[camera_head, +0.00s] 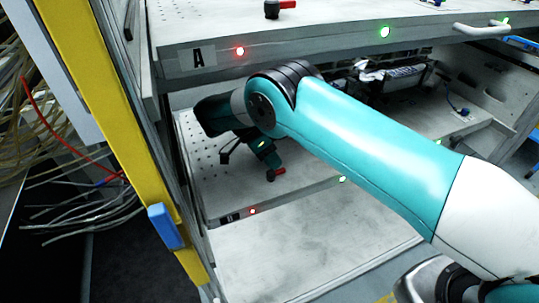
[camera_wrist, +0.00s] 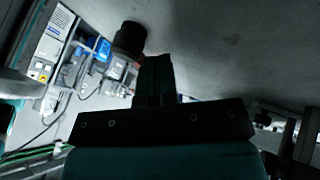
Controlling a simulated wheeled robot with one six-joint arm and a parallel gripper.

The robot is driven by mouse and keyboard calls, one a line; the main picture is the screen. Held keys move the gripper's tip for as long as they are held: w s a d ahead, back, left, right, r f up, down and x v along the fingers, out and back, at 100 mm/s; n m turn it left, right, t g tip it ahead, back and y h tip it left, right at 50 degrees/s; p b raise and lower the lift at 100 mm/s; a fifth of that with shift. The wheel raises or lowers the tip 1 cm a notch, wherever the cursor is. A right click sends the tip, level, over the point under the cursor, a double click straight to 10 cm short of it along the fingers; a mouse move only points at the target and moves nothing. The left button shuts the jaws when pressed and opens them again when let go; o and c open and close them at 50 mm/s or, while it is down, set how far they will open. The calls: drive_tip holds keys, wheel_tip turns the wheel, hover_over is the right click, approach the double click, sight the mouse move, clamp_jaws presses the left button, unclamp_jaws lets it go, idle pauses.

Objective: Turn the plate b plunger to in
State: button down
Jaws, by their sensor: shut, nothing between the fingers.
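Plate B, the lower grey shelf (camera_head: 312,183), has a dark label marked B (camera_head: 233,217) on its front edge. Its plunger (camera_head: 275,174), a black post with a red handle pointing right, stands near the front edge. My gripper (camera_head: 268,160) is shut and empty, just above and behind the plunger; whether they touch cannot be told. In the wrist view the shut fingers (camera_wrist: 155,65) are dark, and a black cylinder (camera_wrist: 130,38), likely the plunger, is right beside their tips.
Plate A (camera_head: 300,40) is above, with its own red-handled plunger (camera_head: 272,9) and a metal pull handle (camera_head: 482,29). A red light (camera_head: 252,211) and a green light (camera_head: 342,179) are on plate B's edge. A yellow post (camera_head: 112,120) and loose cables (camera_head: 60,190) are left.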

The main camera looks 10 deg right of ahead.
drive_tip(key=shift+d+r+m+g+y+p, duration=0.1)
drive_tip(key=shift+d+m+g+y+p, duration=0.15)
drive_tip(key=shift+m, duration=0.25)
drive_tip(key=shift+s+m, duration=0.1)
drive_tip(key=shift+m, duration=0.2)
drive_tip(key=shift+f+b, duration=0.2)
drive_tip(key=shift+b, duration=0.2)
drive_tip(key=shift+s+d+f+g+b, duration=0.2)
drive_tip(key=shift+s+d+b, duration=0.4)
drive_tip(key=shift+b, duration=2.9)
drive_tip(key=shift+s+a+r, duration=0.1)
drive_tip(key=shift+r, duration=0.05)
drive_tip(key=p, duration=0.3)
drive_tip(key=shift+w+r+p, duration=0.25)
drive_tip(key=shift+r+p, duration=0.15)
drive_tip(key=p, duration=0.2)
drive_tip(key=shift+w+a+p, duration=0.15)
drive_tip(key=shift+p, duration=0.15)
drive_tip(key=shift+w+a+p, duration=0.1)
drive_tip(key=shift+w+p, duration=0.05)
drive_tip(key=shift+p, duration=0.85)
